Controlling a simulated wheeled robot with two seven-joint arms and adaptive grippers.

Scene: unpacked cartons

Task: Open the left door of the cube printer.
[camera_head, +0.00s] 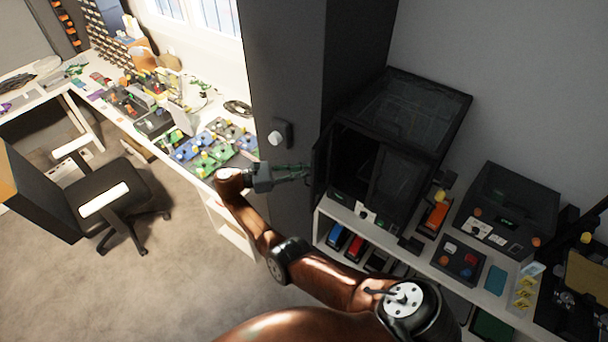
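The cube printer (420,110) is a black box with a see-through top on the white bench at the right. Its left door (322,168) stands swung out from the front, seen nearly edge-on. The dark interior (353,162) shows behind it. The right door (395,187) looks closed. My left gripper (300,173) points right, just left of the left door. Its fingers are apart with nothing visible between them. The tips are close to the door's outer face; I cannot tell if they touch. My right gripper is out of view.
A dark grey cabinet (285,75) stands behind my gripper, left of the printer. A second black machine (510,210) and a button box (460,262) sit farther right on the bench. An office chair (105,195) stands on the open floor at the left.

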